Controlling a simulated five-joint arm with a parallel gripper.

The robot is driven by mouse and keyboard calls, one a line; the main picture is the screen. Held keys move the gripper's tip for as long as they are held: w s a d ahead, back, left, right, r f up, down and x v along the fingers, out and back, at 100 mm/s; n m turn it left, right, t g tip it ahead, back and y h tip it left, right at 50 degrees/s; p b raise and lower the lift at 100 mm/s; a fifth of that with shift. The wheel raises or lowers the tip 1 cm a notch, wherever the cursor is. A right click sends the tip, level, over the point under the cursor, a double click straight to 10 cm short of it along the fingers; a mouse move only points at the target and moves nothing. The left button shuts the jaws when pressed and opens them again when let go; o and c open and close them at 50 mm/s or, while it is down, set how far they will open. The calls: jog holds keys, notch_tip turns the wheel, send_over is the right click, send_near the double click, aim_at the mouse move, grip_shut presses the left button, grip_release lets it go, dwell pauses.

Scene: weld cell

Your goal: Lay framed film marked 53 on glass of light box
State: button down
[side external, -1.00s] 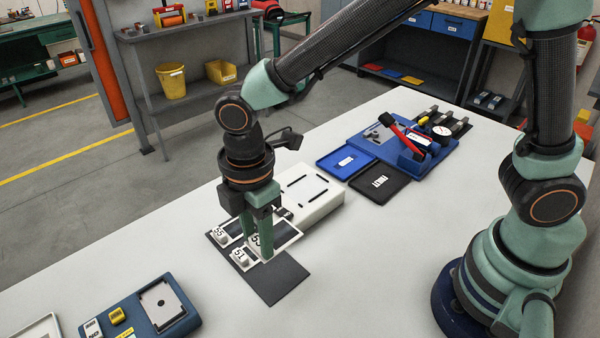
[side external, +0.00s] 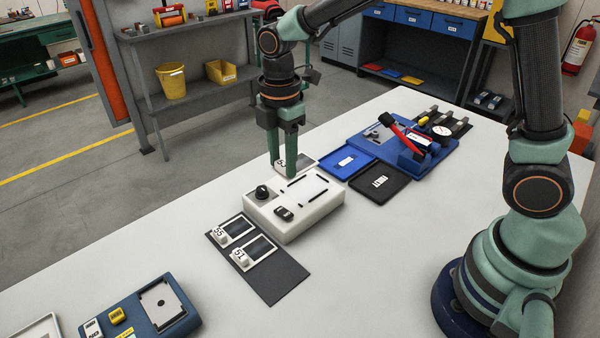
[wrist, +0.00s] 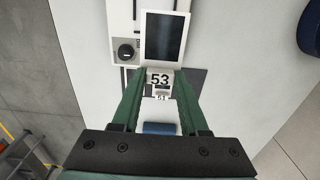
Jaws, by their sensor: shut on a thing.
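The framed film marked 53 (wrist: 165,38) has a pale frame, a dark window and a white numbered tab. My gripper (side external: 281,168) is shut on its tab, and the film is held in the air toward the far side of the light box. In the wrist view the tab sits between my fingertips (wrist: 160,82). The white light box (side external: 272,222) has a pale glass (side external: 311,189) with black strips around it, plus a dark knob and a switch. The glass is bare in the side view. In the wrist view the film hides part of the box.
A dark mat (side external: 285,285) in front of the box holds framed films marked 55 (side external: 233,230) and 51 (side external: 258,249). A blue tray (side external: 333,168) and a black tray (side external: 381,198) lie right of the box. A blue fixture (side external: 165,310) stands front left.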

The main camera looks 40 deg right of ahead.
send_over(297, 194)
notch_tip(297, 194, down, 2)
jog(key=shift+s+f, duration=0.1)
jog(key=shift+f, duration=3.7)
jog(key=shift+f, duration=0.1)
jog(key=shift+c, duration=1.7)
grip_release()
jog(key=shift+r, duration=3.5)
